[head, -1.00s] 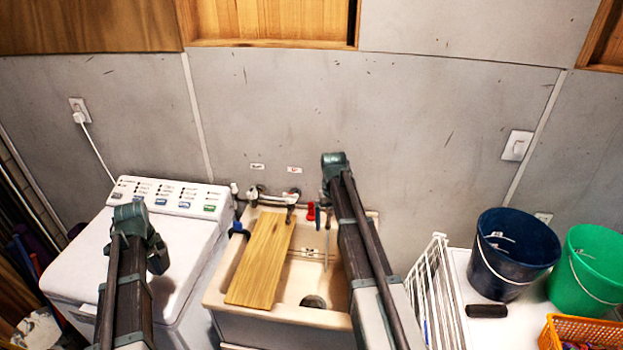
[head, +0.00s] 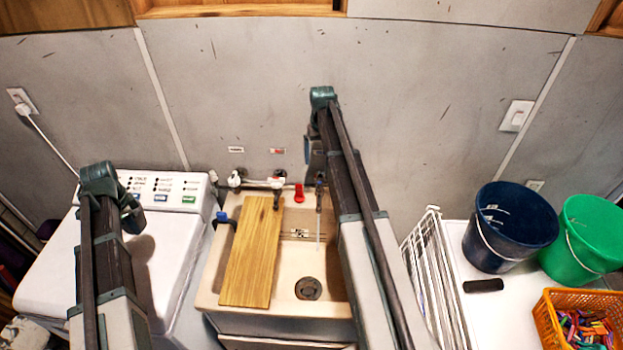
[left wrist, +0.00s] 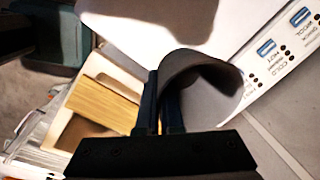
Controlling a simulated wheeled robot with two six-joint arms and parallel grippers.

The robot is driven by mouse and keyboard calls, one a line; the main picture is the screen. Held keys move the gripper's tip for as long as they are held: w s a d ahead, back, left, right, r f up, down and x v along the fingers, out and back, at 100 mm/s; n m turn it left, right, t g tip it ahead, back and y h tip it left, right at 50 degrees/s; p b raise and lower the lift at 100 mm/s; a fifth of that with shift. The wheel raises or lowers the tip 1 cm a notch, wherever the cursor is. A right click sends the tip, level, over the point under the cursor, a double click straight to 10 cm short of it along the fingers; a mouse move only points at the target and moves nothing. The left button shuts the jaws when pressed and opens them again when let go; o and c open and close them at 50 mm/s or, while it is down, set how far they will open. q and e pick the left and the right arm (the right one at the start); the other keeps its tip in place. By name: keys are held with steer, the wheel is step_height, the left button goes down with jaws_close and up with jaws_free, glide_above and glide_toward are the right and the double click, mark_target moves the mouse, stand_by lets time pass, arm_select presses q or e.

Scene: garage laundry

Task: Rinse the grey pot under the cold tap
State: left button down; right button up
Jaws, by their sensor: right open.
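The grey pot (left wrist: 215,85) is at my left gripper's fingers in the left wrist view, its wall against the jaws and its curved rim pointing up. My left gripper (left wrist: 167,103) looks shut on that wall; in the head view my left gripper (head: 132,217) is over the washing machine and the pot is hidden. My right gripper (head: 313,155) is above the right back of the sink (head: 325,262); its fingertips are mostly hidden. Below it a dark blue tap (head: 319,192) has a thin pale vertical streak under it, like running water. A red handle (head: 299,193) is beside it.
A wooden board (head: 252,255) lies across the left part of the sink. The washing machine (head: 45,255) stands left of it. A white rack (head: 432,275), a dark blue bucket (head: 510,228), a green bucket (head: 585,240) and an orange basket (head: 545,320) are right.

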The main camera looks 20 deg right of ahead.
mark_target(320, 183)
step_height(320, 183, down, 12)
steer(key=b, duration=1.1)
steer(key=shift+r, duration=0.1)
steer(key=shift+c, duration=0.2)
steer(key=c, duration=1.1)
steer(key=shift+m, duration=1.8)
steer(key=o, duration=1.1)
steer(key=shift+o, duration=0.2)
